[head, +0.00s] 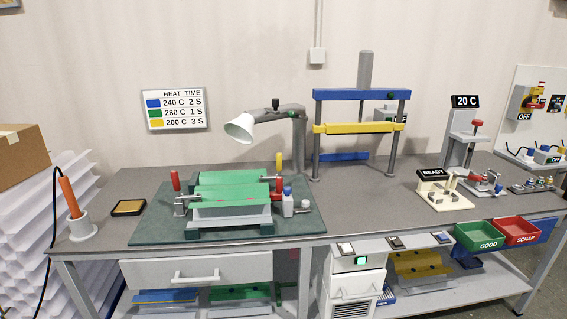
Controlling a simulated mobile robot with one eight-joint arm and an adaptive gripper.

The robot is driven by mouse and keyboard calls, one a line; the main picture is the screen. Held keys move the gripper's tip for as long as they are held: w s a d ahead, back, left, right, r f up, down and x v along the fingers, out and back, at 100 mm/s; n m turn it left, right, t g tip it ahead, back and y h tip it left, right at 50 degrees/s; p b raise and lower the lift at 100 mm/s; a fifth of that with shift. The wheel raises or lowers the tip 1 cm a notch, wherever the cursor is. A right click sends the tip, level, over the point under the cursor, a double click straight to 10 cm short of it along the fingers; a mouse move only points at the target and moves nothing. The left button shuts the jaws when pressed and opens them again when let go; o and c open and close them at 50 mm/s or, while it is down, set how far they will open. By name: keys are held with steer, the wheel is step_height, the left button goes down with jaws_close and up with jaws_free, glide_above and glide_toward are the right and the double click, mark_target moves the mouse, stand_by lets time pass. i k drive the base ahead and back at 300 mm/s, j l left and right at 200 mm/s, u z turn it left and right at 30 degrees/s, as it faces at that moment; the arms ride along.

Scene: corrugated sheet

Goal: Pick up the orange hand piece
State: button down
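The orange hand piece (69,197) stands tilted in a light grey holder (82,228) at the left front corner of the workbench. Its upper end leans to the left, and a black cable runs from the top down past the bench's left edge. Its lower end is hidden inside the holder. My gripper is not in this head view.
A dark pad with a tan top (129,208) lies just right of the holder. A green clamped fixture (230,200) sits on a dark green mat (150,230). White corrugated sheets (25,225) and a cardboard box (20,155) stand at the left.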

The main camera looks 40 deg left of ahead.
mark_target(65, 182)
steer(key=u, duration=2.75)
